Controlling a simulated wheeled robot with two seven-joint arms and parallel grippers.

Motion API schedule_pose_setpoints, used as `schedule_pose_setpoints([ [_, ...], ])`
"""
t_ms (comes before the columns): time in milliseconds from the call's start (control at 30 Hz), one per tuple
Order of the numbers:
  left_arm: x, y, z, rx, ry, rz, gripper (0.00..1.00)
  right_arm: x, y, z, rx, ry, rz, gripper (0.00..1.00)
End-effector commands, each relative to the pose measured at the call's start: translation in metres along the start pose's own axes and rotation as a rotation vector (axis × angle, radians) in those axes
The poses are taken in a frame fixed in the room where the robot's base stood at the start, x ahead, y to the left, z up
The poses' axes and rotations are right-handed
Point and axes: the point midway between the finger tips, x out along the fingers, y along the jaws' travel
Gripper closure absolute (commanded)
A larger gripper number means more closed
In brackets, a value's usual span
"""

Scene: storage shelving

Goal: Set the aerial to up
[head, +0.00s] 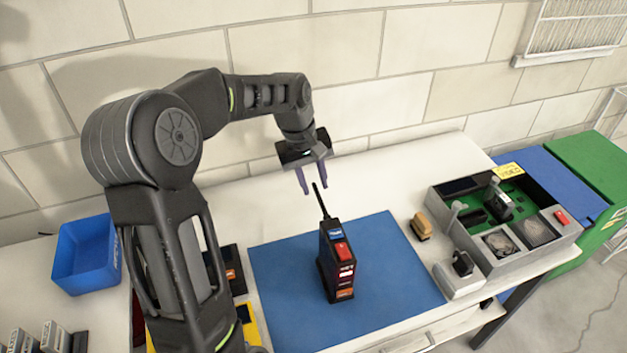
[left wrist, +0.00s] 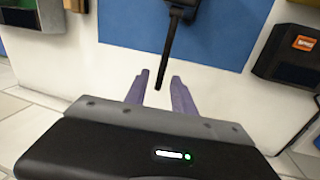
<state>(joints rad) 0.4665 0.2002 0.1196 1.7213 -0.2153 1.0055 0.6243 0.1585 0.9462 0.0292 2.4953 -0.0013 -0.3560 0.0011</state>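A dark handheld radio (head: 338,262) with a red button and orange labels stands upright on the blue mat (head: 400,262). Its thin black aerial (head: 320,200) rises from the top and leans slightly left in the head view. In the left wrist view the aerial (left wrist: 172,45) points toward my gripper, its tip near the gap between the fingers. My left gripper (head: 312,188) has two purple fingers, apart and empty, just above and behind the aerial tip; the fingers also show in the left wrist view (left wrist: 160,95). My right gripper is not in view.
A grey equipment tray (head: 560,241) with a green board stands to the right. A tan block (head: 422,226) lies between it and the mat. A blue bin (head: 85,258) sits at the left. The white wall is close behind.

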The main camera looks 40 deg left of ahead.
Motion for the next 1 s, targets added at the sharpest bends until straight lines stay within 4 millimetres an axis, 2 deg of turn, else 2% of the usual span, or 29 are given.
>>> schedule_pose_setpoints([
  [33, -0.0002, 0.0, -0.0001, 0.0, 0.0, 0.0, 0.74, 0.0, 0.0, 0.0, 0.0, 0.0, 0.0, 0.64],
  [367, -0.0004, 0.0, -0.0001, 0.0, 0.0, 0.0, 1.0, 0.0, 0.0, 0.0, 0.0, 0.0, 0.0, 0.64],
  [1000, -0.0005, 0.0, -0.0001, 0.0, 0.0, 0.0, 1.0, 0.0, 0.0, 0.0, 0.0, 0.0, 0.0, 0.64],
])
